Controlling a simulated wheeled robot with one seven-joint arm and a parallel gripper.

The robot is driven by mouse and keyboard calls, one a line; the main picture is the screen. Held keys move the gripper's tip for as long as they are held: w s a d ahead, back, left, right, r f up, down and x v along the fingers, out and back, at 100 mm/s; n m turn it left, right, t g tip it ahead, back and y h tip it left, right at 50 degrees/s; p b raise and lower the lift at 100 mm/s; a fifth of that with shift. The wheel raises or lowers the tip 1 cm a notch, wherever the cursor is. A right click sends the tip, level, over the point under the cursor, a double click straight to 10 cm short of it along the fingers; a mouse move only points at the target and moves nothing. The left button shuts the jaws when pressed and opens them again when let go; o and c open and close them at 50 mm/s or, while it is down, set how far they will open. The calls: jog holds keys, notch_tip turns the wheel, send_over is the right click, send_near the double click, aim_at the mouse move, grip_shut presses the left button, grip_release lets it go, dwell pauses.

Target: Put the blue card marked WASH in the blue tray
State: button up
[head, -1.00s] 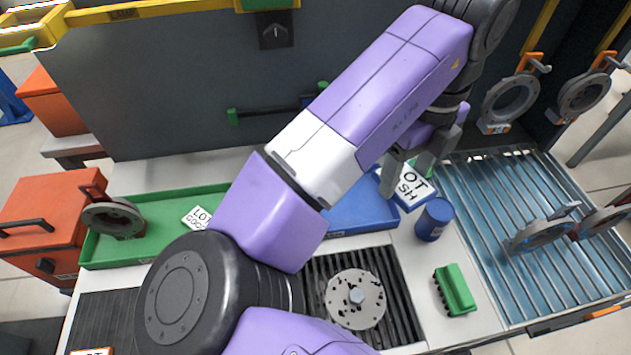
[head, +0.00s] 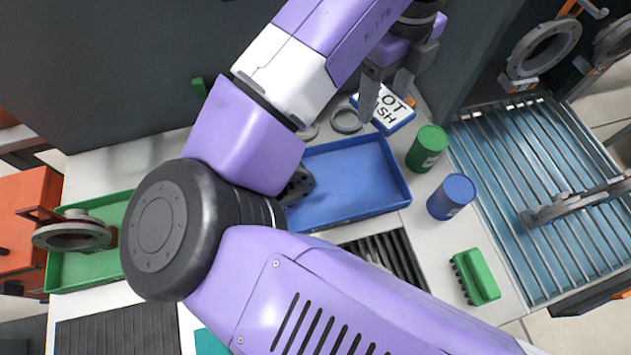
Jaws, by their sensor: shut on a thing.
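The blue card (head: 394,117) has a white face with black letters, partly hidden by my gripper; "OT" and "SH" show. My gripper (head: 384,98) is shut on the card at its far part. The card is just beyond the back right corner of the blue tray (head: 375,200), outside its walls. I cannot tell how high it is above the table. The tray's left part is hidden by my arm. A dark grey metal part (head: 298,186) shows at the tray's left, beside my arm.
A green can (head: 428,148) and a blue can (head: 450,197) stand right of the tray. A grey ring (head: 346,120) lies behind it. A green brush (head: 476,277) lies front right. A roller conveyor (head: 530,190) is at right. A green tray (head: 70,265) is at left.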

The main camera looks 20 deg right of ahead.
aim_at(381, 100)
jog(key=f+b, duration=0.2)
jog(key=f, duration=0.1)
jog(key=shift+w+f+b, duration=0.3)
jog(key=shift+b, duration=0.1)
notch_tip(381, 100, down, 23)
jog(key=b, duration=0.3)
jog(key=shift+r, duration=0.15)
jog(key=shift+f, duration=0.25)
jog(key=o, duration=1.3)
jog(key=shift+r, duration=0.1)
notch_tip(381, 100, up, 12)
jog(key=shift+r, duration=0.2)
